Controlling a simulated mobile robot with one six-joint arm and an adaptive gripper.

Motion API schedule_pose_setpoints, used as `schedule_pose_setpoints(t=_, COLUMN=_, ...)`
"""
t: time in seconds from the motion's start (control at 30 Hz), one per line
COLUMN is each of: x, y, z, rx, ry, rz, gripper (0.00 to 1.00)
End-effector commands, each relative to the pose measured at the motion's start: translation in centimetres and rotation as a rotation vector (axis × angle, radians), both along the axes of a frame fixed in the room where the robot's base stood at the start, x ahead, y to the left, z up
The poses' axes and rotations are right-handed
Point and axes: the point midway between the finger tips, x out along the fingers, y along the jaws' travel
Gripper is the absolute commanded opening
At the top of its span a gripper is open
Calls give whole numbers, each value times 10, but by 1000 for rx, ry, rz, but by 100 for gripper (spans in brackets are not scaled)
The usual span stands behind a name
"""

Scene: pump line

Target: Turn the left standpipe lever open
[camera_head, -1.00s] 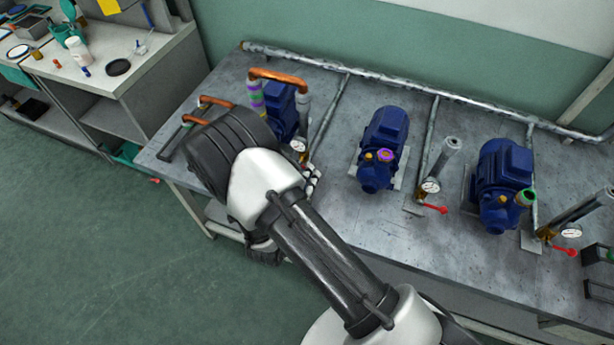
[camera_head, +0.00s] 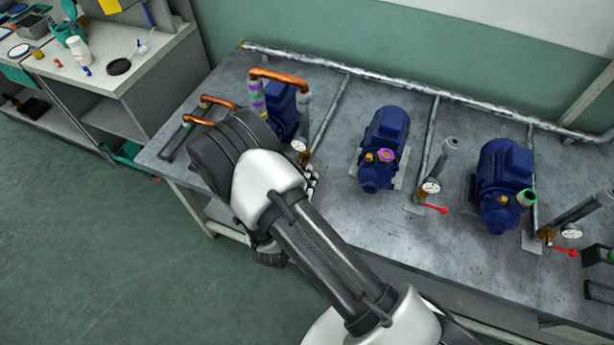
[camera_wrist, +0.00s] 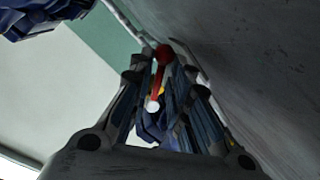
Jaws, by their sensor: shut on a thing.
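The red lever (camera_wrist: 158,80) is in the wrist view, lying between the fingers of my gripper (camera_wrist: 164,68). My gripper is shut on the lever; its round red end shows at the fingertips. In the head view my wrist and forearm hide the lever, and only a bit of my gripper (camera_head: 312,178) shows. The lever's exact angle to the pipe cannot be told.
The middle pump (camera_head: 384,145) and right pump (camera_head: 503,180) stand to the right, with red levers (camera_head: 436,209) on their standpipes. A long pipe (camera_head: 400,84) runs along the bench's back. The bench front (camera_head: 385,235) is bare near my arm.

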Motion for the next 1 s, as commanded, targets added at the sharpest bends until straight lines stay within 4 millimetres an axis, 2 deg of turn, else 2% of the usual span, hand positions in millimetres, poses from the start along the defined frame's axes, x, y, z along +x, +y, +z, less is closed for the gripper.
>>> schedule_pose_setpoints(t=0.33, x=0, y=0, z=-1, rx=21, ry=-6, rz=0, gripper=0)
schedule_pose_setpoints(t=0.37, x=0, y=0, z=-1, rx=20, ry=-6, rz=0, gripper=19)
schedule_pose_setpoints(t=0.63, x=0, y=1, z=-1, rx=20, ry=-6, rz=1, gripper=37)
schedule_pose_setpoints(t=1.0, x=-3, y=2, z=0, rx=19, ry=-6, rz=2, gripper=38)
